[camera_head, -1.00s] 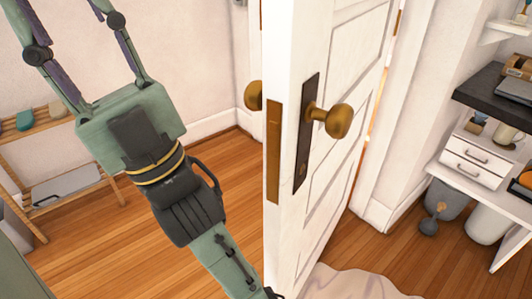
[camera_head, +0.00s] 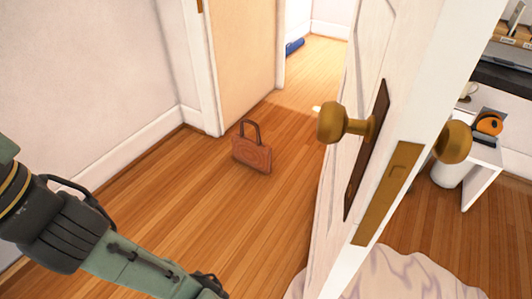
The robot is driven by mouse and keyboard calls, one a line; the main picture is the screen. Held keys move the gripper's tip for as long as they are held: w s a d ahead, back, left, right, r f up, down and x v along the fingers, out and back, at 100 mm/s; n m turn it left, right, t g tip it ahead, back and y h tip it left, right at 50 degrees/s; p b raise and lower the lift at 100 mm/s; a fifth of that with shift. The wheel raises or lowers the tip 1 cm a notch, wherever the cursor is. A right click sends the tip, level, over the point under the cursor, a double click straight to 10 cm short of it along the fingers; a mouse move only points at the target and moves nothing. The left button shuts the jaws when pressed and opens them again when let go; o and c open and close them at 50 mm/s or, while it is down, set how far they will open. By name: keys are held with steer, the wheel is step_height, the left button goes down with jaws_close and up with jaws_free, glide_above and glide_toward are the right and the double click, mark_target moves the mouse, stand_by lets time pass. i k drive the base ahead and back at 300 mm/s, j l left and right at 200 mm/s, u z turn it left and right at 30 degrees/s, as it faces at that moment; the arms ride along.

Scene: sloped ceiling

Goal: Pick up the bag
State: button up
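A brown handbag (camera_head: 252,154) with a darker upright handle stands on the wooden floor in the head view, near the doorway and left of the open white door. My arm reaches in from the lower left, in front of and left of the bag and well apart from it. The end of my arm is cut off at the bottom edge, so my gripper's fingers do not show.
The white door (camera_head: 375,130) with brass knobs stands open at right. A pale crumpled cloth (camera_head: 405,275) lies at its foot. A second doorway opens behind the bag, with a blue object (camera_head: 294,47) beyond. The floor between my arm and the bag is clear.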

mark_target(255, 154)
steer(key=i+j, duration=0.1)
steer(key=j, duration=0.15)
steer(key=j+u, duration=0.1)
steer(key=j, duration=0.2)
steer(key=i+z, duration=0.15)
steer(key=z, duration=0.4)
steer(key=i+j+z, duration=0.35)
steer(key=j+z, duration=0.15)
steer(key=j, duration=0.15)
steer(key=i+j+z, duration=0.1)
steer(key=j+z, duration=0.15)
steer(key=i+j, duration=0.15)
steer(key=j, duration=0.3)
steer(key=i+j+z, duration=0.1)
steer(key=j, duration=0.4)
steer(key=i+j, duration=0.15)
steer(key=j, duration=0.35)
steer(key=i+j, duration=0.1)
steer(key=j, duration=0.35)
steer(key=i+j+z, duration=0.1)
steer(key=j, duration=0.4)
steer(key=i, duration=0.55)
